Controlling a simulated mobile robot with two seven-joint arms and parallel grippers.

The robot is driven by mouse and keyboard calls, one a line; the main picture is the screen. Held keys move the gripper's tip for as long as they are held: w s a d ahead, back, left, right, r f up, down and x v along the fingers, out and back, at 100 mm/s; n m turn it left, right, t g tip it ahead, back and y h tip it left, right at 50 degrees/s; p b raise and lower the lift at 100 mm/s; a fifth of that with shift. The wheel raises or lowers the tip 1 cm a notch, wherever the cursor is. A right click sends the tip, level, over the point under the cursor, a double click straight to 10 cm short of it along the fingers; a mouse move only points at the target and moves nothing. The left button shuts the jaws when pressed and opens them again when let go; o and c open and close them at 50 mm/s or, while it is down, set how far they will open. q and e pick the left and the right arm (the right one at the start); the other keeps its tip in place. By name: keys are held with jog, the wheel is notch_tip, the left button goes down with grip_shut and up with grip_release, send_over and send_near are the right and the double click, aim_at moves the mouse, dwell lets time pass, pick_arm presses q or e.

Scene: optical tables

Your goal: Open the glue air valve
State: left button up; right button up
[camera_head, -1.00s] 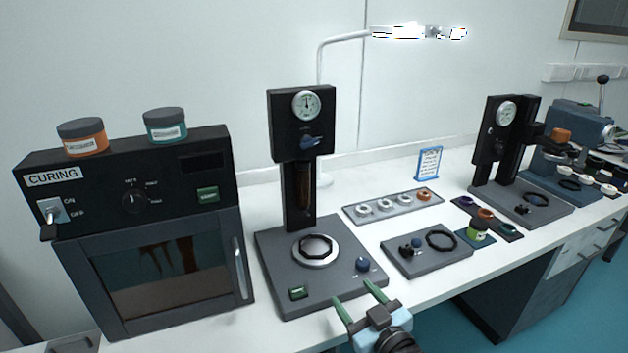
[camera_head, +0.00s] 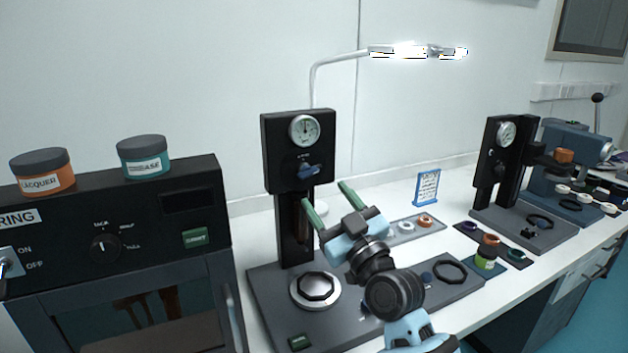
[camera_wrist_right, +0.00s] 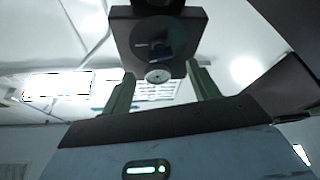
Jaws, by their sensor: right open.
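The glue air valve is a small blue handle (camera_head: 308,170) on the front of the black head of the glue station (camera_head: 270,155), just below a round gauge (camera_head: 304,130). In the right wrist view the valve shows as a dark bluish shape (camera_wrist_right: 160,50), with the gauge (camera_wrist_right: 158,76) between the fingers. My right gripper (camera_head: 325,194) is open and empty, its green fingertips a little below and to the right of the valve, apart from it. My left gripper is not in view.
A curing oven (camera_head: 110,222) with lacquer (camera_head: 43,176) and base (camera_head: 143,160) jars on top stands at left. The station's round plate (camera_head: 315,290) is below. A lamp (camera_head: 395,51) arches behind. A blue-framed sign (camera_head: 427,187) and trays are at right.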

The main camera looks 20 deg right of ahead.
aim_at(311, 175)
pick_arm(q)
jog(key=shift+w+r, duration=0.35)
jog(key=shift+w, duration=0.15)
pick_arm(e)
jog(key=x, duration=0.6)
jog(key=shift+c, duration=0.4)
jog(key=c, duration=0.9)
jog(key=m+p, duration=0.1)
jog(key=m+h+p, duration=0.1)
jog(key=shift+s+a+r+m, duration=0.1)
jog(key=shift+r+m, duration=0.2)
jog(key=shift+f+m+t+h+p, duration=0.1)
jog(key=shift+m+t+h+p, duration=0.2)
jog(key=shift+m+h+p, duration=0.45)
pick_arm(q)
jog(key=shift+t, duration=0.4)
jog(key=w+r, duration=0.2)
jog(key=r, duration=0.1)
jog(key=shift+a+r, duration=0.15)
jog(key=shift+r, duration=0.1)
pick_arm(e)
jog(key=shift+f+m, duration=0.25)
jog(key=shift+m, duration=0.2)
